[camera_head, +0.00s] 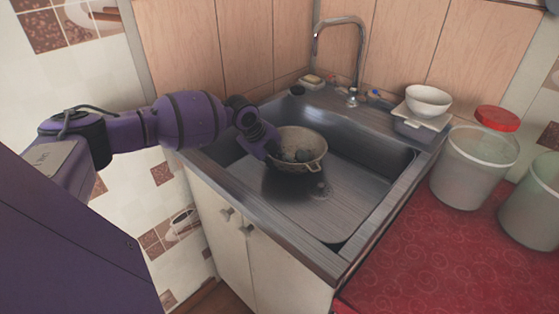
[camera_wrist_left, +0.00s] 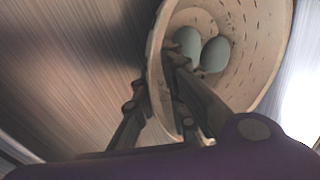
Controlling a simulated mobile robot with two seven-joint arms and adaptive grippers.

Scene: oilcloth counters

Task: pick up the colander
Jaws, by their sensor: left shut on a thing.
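The colander (camera_head: 312,141) is a beige, perforated bowl over the left part of the sink basin. It also shows large and tilted in the left wrist view (camera_wrist_left: 258,55). Two grey-green, egg-like things (camera_wrist_left: 202,50) lie inside it. My left gripper (camera_head: 274,150) is shut on the colander's left rim, with one finger inside the bowl and one outside in the left wrist view (camera_wrist_left: 158,90). A dark shadow lies below the colander; whether its base touches the basin floor is hard to tell. My right gripper is not in view.
The metal sink (camera_head: 345,205) has a tall faucet (camera_head: 357,60) behind it. A white bowl (camera_head: 428,98) on a container stands at the back right. A clear bucket (camera_head: 472,170) and a red lid (camera_head: 497,118) are on the right, by the red oilcloth counter (camera_head: 430,262).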

